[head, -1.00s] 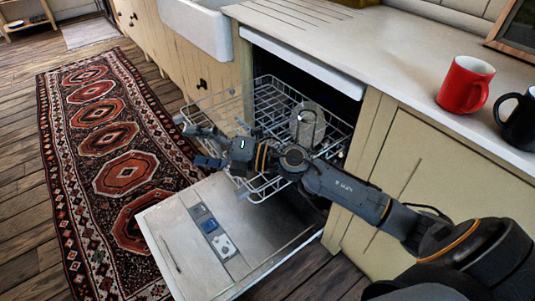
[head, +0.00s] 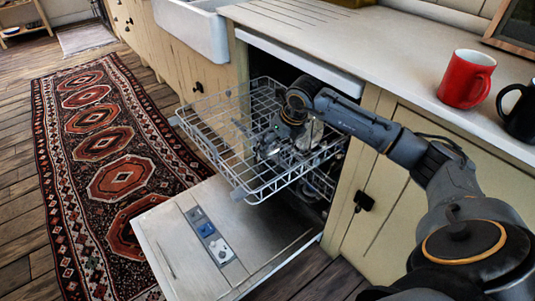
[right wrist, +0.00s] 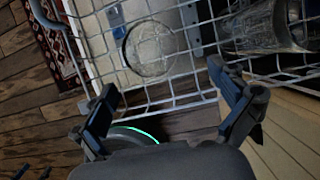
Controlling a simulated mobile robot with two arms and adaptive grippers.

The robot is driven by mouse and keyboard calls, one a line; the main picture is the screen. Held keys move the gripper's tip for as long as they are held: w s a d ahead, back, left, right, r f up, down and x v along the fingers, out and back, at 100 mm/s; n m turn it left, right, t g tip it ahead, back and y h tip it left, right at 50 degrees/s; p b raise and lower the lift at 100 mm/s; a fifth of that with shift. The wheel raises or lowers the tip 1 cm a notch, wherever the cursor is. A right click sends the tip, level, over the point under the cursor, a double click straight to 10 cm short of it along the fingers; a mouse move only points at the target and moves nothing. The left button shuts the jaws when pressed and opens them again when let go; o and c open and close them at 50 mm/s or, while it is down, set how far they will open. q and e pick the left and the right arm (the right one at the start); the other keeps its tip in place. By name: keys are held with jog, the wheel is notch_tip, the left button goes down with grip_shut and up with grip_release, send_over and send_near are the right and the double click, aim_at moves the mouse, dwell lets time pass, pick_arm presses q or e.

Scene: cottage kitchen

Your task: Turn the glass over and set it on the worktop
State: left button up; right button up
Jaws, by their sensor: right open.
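A clear glass (head: 314,132) stands in the upper dishwasher rack (head: 240,180), partly hidden behind my right wrist in the head view. The right wrist view shows a large clear glass (right wrist: 268,28) lengthwise at the upper right and a round clear glass shape (right wrist: 150,48) beyond the wires; I cannot tell which is the task's glass. My right gripper (head: 268,148) is over the rack beside the glass. Its fingers (right wrist: 168,108) are spread and empty in the right wrist view. My left gripper is out of view. The pale worktop (head: 385,60) is above the dishwasher.
A red mug (head: 466,80) and a black mug (head: 520,115) stand at the right of the worktop. Its middle is clear. The dishwasher door (head: 175,240) hangs open below the pulled-out rack. A white sink (head: 192,30) is at the left.

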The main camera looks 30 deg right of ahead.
jog(key=x, duration=0.2)
jog(key=shift+w+f, duration=0.2)
jog(key=shift+f, duration=0.05)
jog(key=x, duration=0.1)
jog(key=b+x, duration=0.1)
jog(key=x, duration=0.3)
jog(key=shift+w+a+r, duration=0.15)
jog(key=shift+w+a, duration=0.2)
jog(key=shift+w, duration=0.05)
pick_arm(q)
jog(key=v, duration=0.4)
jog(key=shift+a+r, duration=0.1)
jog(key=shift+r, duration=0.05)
pick_arm(e)
jog(key=shift+r, duration=0.1)
jog(key=c, duration=1.5)
